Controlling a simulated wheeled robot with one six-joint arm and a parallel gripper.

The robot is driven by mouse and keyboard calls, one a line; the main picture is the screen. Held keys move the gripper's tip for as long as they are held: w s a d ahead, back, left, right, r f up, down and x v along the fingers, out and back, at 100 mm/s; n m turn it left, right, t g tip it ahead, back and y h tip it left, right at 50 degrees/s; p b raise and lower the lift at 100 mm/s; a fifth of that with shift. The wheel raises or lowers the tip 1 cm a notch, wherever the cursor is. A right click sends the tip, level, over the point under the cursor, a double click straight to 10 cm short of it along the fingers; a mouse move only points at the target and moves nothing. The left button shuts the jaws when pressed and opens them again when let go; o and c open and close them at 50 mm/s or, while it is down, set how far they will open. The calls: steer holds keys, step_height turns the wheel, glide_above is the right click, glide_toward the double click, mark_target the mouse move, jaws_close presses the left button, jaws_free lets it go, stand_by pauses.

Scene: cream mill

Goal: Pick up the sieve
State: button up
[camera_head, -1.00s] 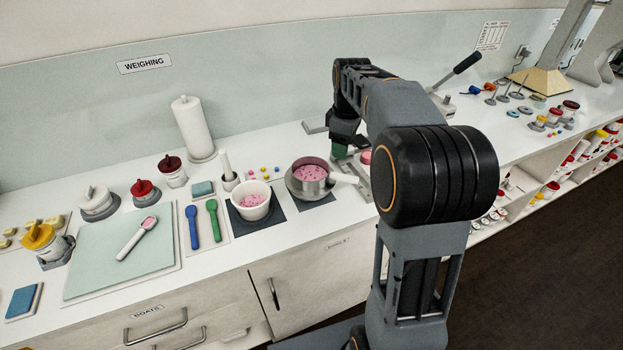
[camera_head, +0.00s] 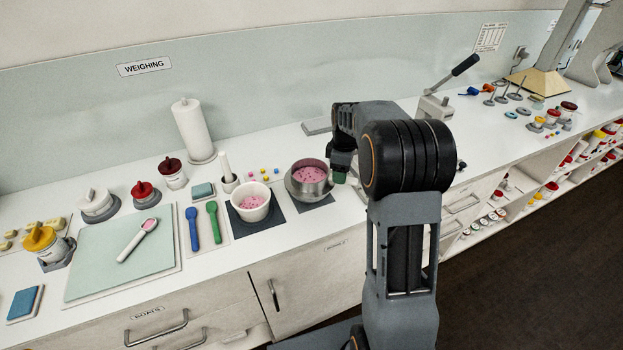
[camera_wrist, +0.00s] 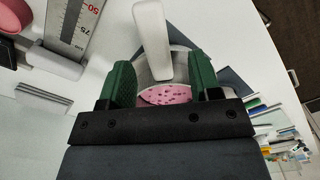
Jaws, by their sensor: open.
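The sieve (camera_head: 309,174), a round metal pan with pink speckled contents, sits on a dark square mat (camera_head: 312,204) on the counter. My gripper (camera_head: 341,177) is at its right side, and my arm hides the handle in the head view. In the wrist view, the sieve's white handle (camera_wrist: 152,38) runs between the two green fingers of my gripper (camera_wrist: 161,76). The fingers are open, with gaps on both sides of the handle.
A white bowl (camera_head: 249,213) with pink contents stands on a mat left of the sieve. Small coloured balls (camera_head: 264,171) lie behind. A scale (camera_wrist: 70,30) lies close by in the wrist view. A lever press (camera_head: 434,108) stands behind my arm.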

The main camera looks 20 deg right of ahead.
mark_target(320, 178)
steer(key=shift+w+f+p, duration=0.15)
steer(key=shift+f+p, duration=0.2)
steer(key=shift+f, duration=1.6)
steer(key=c, duration=1)
jaws_close()
steer(key=shift+r, duration=0.15)
